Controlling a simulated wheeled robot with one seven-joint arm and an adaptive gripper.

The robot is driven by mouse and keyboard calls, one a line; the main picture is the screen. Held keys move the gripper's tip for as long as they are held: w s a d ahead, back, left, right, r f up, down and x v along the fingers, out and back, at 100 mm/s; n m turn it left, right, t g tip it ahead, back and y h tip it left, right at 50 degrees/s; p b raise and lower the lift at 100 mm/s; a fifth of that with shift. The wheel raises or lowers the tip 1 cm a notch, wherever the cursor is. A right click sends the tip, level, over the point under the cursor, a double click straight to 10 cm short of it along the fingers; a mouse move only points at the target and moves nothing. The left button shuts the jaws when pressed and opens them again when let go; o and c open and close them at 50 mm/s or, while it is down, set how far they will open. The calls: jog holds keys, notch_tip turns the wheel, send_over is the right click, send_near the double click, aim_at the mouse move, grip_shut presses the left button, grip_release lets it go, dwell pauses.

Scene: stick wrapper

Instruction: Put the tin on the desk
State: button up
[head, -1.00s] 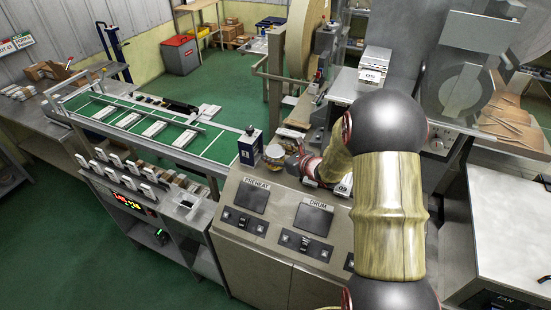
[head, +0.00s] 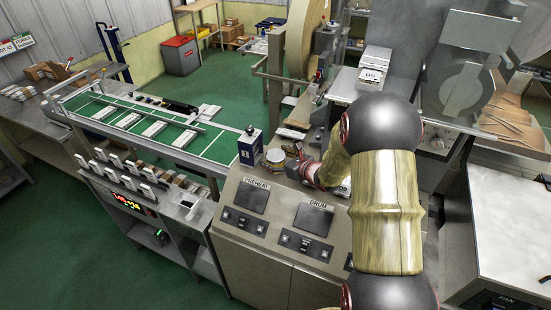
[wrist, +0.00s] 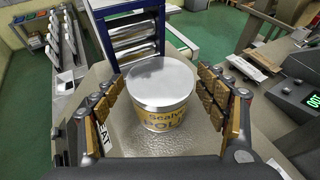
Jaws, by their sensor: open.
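The tin (wrist: 163,118) is a short round can with a plain silver lid and a yellow label with dark lettering. It stands upright on a grey metal top in the wrist view. In the head view my gripper (head: 297,163) is just right of the tin, partly hidden by my arm. The control desk (head: 228,185) has PREHEAT and DRUM panels below the tin.
A green conveyor (head: 150,128) with white packs runs to the left. In the wrist view a blue frame with metal rollers (wrist: 133,32) rises behind the tin. A dark control box (wrist: 298,85) is at right.

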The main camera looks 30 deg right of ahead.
jog(key=shift+r, duration=0.2)
jog(key=p+v, duration=0.1)
jog(key=v, duration=0.9)
jog(key=shift+s+d, duration=0.1)
jog(key=shift+s, duration=0.15)
jog(key=s+a+r+n+g+y, duration=0.2)
jog(key=s+a+r+n, duration=0.15)
jog(key=a+n, duration=0.35)
jog(key=s+a+r+n+g+y, duration=0.1)
jog(key=s+a+r+n+g, duration=0.25)
jog(key=a, duration=0.55)
jog(key=s+a+r+n+g+y, duration=0.1)
jog(key=s+a+r+n+y, duration=0.15)
jog(key=s+a+n, duration=0.35)
jog(key=s+a+r+n+g+h, duration=0.2)
jog(key=s+a+r+n+h, duration=0.15)
jog(key=s+n, duration=0.6)
jog(key=s+d+r+n+h, duration=0.3)
jog(key=s+d+n+h, duration=0.1)
jog(key=n, duration=0.3)
jog(key=shift+s+d+n+t, duration=0.3)
jog(key=shift+s+d+t, duration=0.15)
jog(key=shift+d, duration=0.2)
